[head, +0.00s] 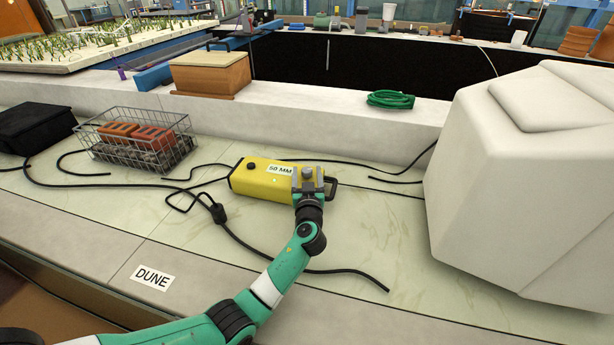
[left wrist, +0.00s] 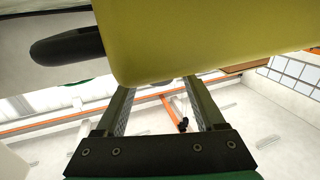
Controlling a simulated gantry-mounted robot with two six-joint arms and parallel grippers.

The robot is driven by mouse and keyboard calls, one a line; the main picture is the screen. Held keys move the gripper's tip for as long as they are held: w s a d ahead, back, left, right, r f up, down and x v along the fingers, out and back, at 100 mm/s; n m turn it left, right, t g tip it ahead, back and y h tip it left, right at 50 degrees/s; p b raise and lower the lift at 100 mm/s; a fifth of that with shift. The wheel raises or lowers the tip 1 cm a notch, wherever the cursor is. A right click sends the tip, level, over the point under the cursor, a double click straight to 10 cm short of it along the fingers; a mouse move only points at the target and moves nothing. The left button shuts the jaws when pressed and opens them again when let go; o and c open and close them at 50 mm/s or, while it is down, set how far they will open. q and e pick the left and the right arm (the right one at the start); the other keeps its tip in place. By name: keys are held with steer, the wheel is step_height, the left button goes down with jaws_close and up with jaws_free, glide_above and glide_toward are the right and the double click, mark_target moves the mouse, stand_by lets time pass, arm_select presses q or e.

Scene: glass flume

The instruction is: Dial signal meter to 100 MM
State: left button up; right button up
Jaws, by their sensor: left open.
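The yellow signal meter (head: 250,184) lies on the pale bench in the head view, with a white label (head: 280,170) reading 50 MM on top. A small black knob (head: 251,166) stands near its left end, and a dark handle (head: 331,188) sticks out at its right end. My left gripper (head: 308,178) is open at the meter's right end, hiding part of its top there. In the left wrist view, the yellow body (left wrist: 200,35) fills the top, partly covering the open finger ends (left wrist: 160,88); contact is unclear. My right gripper is out of view.
A wire basket (head: 135,142) with orange bricks and a black box (head: 35,128) stand left. Black cables (head: 220,213) lie around the meter. A large white block (head: 530,180) stands right; a green coil (head: 390,99) lies on the ledge behind. A DUNE label (head: 152,277) marks the front.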

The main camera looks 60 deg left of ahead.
arm_select(q)
jaws_close()
stand_by(0.4)
